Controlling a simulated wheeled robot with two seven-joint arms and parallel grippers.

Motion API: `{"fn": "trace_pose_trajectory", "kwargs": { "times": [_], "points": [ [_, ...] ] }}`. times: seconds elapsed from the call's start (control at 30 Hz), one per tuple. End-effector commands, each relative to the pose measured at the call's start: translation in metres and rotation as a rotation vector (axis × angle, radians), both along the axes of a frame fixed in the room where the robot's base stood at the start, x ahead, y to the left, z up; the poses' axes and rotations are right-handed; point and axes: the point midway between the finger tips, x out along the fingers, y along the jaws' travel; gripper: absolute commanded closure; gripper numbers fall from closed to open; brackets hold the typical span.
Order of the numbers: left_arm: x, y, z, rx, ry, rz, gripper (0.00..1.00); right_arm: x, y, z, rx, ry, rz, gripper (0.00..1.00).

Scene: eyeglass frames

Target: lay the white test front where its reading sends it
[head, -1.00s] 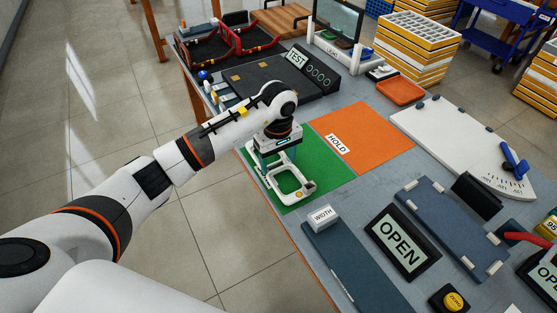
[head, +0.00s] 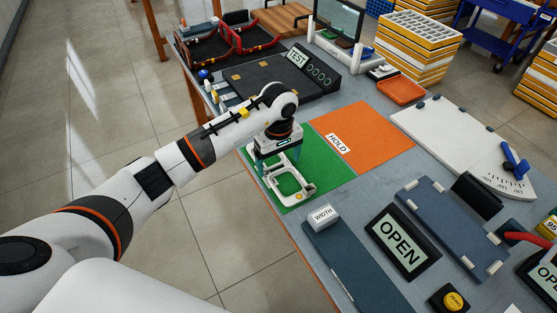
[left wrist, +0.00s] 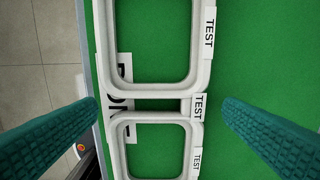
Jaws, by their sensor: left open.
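The white test front (head: 289,187), a two-window frame with TEST tags, lies on the green mat (head: 318,190). In the left wrist view the front (left wrist: 198,103) lies flat between my fingers, with green mat showing on both sides. My left gripper (head: 279,160) is open over the front's far part. In the left wrist view its two teal fingers (left wrist: 160,128) stand apart from the front. A dark-lettered label on the mat is partly hidden under the front. My right gripper is not in view.
An orange HOLD mat (head: 368,137) lies right of the green one and is empty. Beyond is a dark TEST station (head: 297,72). Nearer stand a WIDTH gauge (head: 345,262) and an OPEN display (head: 403,240). A white scale board (head: 445,140) lies at right.

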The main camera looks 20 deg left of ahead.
Motion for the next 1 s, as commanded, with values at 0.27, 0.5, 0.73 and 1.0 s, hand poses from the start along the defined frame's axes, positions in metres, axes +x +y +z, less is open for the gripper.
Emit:
{"fn": "trace_pose_trajectory", "kwargs": {
  "times": [0.27,0.5,0.73,1.0],
  "points": [
    [0.002,0.001,0.058,0.002,-0.008,-0.001,0.1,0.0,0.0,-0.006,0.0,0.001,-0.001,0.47],
    [0.001,0.001,0.101,0.002,-0.005,0.0,0.1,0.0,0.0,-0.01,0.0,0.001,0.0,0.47],
    [0.0,0.001,0.115,0.002,-0.002,0.0,0.1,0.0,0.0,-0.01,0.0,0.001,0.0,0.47],
    [0.0,0.001,0.116,0.002,-0.001,0.0,0.1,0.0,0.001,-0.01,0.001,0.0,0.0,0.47]
  ]
}}
